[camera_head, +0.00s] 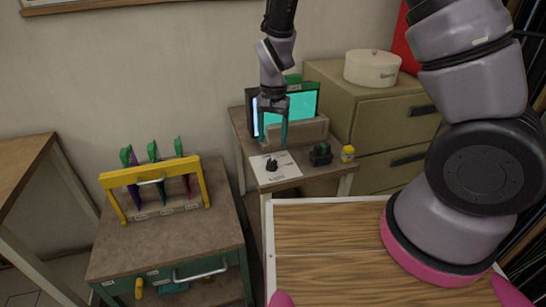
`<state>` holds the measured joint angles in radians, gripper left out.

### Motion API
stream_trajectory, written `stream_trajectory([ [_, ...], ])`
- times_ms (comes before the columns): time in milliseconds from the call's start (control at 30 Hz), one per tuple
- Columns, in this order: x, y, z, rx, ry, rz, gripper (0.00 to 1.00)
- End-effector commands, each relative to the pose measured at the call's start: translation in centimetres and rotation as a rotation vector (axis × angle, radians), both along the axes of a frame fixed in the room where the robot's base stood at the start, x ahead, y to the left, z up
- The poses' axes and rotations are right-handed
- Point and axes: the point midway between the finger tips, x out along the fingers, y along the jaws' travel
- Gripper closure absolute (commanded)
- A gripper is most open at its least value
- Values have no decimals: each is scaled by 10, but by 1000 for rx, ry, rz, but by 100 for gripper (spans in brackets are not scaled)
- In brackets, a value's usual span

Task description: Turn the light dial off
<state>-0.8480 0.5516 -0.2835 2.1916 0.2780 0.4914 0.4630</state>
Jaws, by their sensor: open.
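The dial (271,165) is a small black knob on a white plate (262,178) with dark printing, too small to read. The plate lies at the front left of a small table (300,178) against the wall. My gripper (273,141) hangs pointing down just above and slightly behind the dial in the picture. Its two fingers are apart with nothing between them. I cannot tell the exact gap to the knob; they appear apart. The dial's setting is too small to make out.
A black-green block (320,154) and a yellow jar (347,153) sit right of the plate. A yellow tool rack (150,172) stands left, and drawers (385,125) with a white round box (371,69) right.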

Motion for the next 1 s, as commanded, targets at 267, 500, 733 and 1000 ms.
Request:
stream_trajectory([
  [267,0,0,-54,-2,3,-2,31],
  [500,1,1,-78,0,1,-1,31],
  [733,1,2,-81,1,0,-1,31],
  [1000,1,2,-81,1,0,-1,96],
])
